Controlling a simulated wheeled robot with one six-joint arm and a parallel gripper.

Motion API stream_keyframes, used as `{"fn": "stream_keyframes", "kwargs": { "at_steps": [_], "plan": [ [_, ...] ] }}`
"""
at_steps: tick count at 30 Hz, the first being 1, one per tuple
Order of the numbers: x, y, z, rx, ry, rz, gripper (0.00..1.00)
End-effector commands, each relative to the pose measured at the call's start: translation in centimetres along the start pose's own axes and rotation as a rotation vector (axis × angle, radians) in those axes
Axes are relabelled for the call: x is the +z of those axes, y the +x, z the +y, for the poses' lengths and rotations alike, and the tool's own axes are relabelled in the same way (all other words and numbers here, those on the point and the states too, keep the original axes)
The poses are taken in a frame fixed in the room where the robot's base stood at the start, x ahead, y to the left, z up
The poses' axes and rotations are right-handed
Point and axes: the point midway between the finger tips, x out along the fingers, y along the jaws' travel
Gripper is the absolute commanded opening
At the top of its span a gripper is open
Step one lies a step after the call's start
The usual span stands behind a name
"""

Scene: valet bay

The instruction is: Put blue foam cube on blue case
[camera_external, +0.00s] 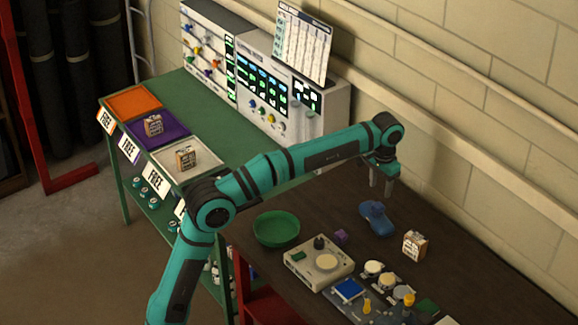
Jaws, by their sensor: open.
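My gripper (381,187) is open and empty, pointing down above the dark brown table. A rounded blue object (376,219), which looks like the blue case, lies on the table just below the gripper and a little to its left. A small purple-blue cube (341,237) lies to the left of the blue object, apart from it. It is the only small plain cube I see, and I cannot tell if it is the blue foam cube.
A green bowl (276,229) and a beige device (319,262) with a black knob stand left of the cube. A patterned box (415,246) stands to the right. Several small dials and yellow pieces lie in front. A green bench (215,120) with coloured trays stands behind.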

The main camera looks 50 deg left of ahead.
Motion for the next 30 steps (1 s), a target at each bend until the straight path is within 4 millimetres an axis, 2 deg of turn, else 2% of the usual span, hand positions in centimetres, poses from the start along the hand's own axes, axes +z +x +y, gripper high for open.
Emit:
{"fn": "stream_keyframes", "kwargs": {
  "at_steps": [3,7,20,25,30],
  "plan": [
    [-0.1,-1.8,0.0,0.000,0.000,0.001,0.52],
    [-0.1,-3.0,0.0,0.000,0.000,0.000,0.52],
    [0.2,-3.7,-0.1,0.001,0.000,0.005,0.52],
    [1.8,-5.1,-1.2,0.014,-0.001,0.073,0.52],
    [4.8,-6.9,-3.1,0.036,-0.001,0.197,0.52]
  ]
}}
